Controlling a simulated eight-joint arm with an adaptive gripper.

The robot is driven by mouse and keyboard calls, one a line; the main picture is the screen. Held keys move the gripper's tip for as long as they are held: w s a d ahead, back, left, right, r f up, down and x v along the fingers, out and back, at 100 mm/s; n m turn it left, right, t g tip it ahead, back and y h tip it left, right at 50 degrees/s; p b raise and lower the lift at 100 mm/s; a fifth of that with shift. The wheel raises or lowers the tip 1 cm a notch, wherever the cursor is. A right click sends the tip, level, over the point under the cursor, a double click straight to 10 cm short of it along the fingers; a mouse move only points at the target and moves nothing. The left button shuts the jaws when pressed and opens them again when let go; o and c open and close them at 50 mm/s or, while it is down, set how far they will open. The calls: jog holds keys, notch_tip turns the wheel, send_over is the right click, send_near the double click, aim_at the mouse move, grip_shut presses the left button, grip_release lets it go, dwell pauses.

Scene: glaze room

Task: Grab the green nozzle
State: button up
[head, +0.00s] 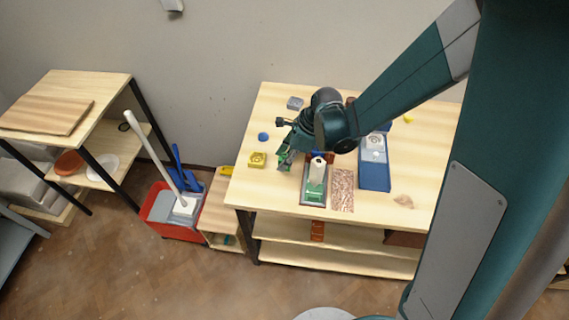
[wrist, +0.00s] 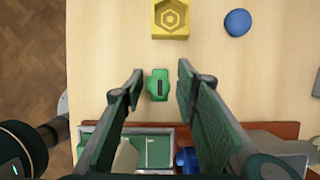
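The small green nozzle (wrist: 158,85) lies on the light wooden table, seen in the wrist view between the two fingers of my gripper (wrist: 160,70). The fingers are open, one on each side, with a gap to the nozzle on both sides. A dark slot shows on the nozzle's top. In the head view my gripper (head: 285,158) is over the left part of the table (head: 280,195), where I cannot clearly tell the nozzle from the green fingers.
A yellow block (wrist: 171,18) and a blue round thing (wrist: 237,22) lie beyond the nozzle. A tray (head: 303,197) with a pale upright thing, a brown patterned sheet (head: 342,190) and a blue box (head: 375,178) are to the right. A red bucket (head: 160,212) stands on the floor.

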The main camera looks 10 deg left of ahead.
jog(key=c, duration=0.8)
jog(key=shift+o, duration=0.2)
jog(key=shift+r, duration=0.1)
jog(key=shift+r+p, duration=0.35)
jog(key=shift+r, duration=4.55)
